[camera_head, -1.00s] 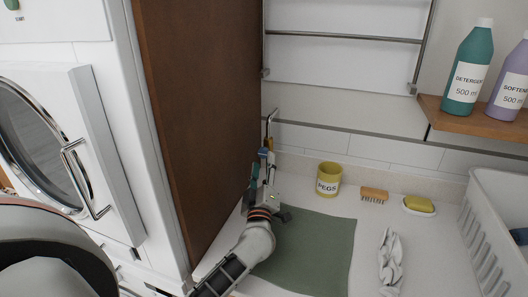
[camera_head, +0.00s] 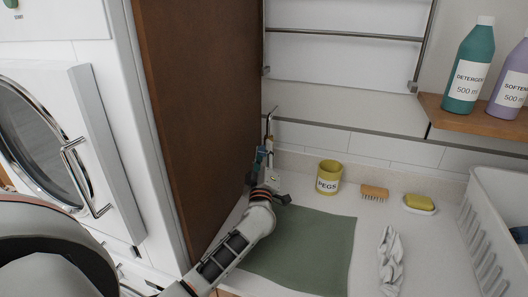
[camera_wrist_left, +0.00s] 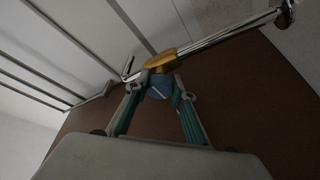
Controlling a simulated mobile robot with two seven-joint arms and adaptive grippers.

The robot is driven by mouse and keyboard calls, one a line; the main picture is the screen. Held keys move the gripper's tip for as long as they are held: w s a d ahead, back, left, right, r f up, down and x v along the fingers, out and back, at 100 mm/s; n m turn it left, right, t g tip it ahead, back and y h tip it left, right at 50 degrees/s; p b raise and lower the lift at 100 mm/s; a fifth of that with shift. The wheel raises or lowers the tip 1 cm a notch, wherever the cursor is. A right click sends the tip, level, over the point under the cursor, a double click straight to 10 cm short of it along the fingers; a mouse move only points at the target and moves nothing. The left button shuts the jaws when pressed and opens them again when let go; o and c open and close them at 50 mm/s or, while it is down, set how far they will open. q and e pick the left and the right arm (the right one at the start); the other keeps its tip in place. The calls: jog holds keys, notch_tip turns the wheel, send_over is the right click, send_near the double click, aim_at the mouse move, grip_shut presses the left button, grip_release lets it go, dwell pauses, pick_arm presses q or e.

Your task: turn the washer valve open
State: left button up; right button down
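The washer valve shows in the left wrist view as a brass body (camera_wrist_left: 163,62) on a chrome pipe (camera_wrist_left: 225,35), with a blue handle (camera_wrist_left: 160,87). The left gripper (camera_wrist_left: 163,91) has its teal fingers on either side of the blue handle, apparently touching it. In the head view the left gripper (camera_head: 264,165) reaches to the right side of the brown panel, and the valve there is mostly hidden by it. A thin upright metal pipe (camera_head: 268,122) shows above the gripper. The right gripper is not in view.
The brown panel (camera_head: 200,110) stands close on the left of my arm, beside a white washer (camera_head: 88,150). A green mat (camera_head: 310,245), yellow pegs pot (camera_head: 329,176), brush (camera_head: 374,192), soap (camera_head: 419,203), cloth (camera_head: 390,260) and white basket (camera_head: 490,235) are on the counter.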

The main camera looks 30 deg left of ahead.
pick_arm(q)
jog(key=shift+n, duration=0.3)
jog(key=shift+n+g, duration=0.3)
jog(key=n+g, duration=0.1)
jog(key=n, duration=0.2)
jog(key=shift+y, duration=0.3)
jog(key=n+g, duration=0.2)
jog(key=n, duration=0.3)
jog(key=shift+r+n, duration=0.1)
jog(key=shift+n, duration=0.3)
jog(key=n+g+h, duration=0.1)
jog(key=n, duration=0.2)
jog(key=shift+h, duration=0.3)
jog(key=n+h, duration=0.1)
jog(key=n, duration=0.1)
jog(key=shift+n+g, duration=0.3)
jog(key=shift+g, duration=0.1)
jog(key=shift+n+h, duration=0.4)
jog(key=shift+n, duration=0.2)
jog(key=shift+h, duration=0.3)
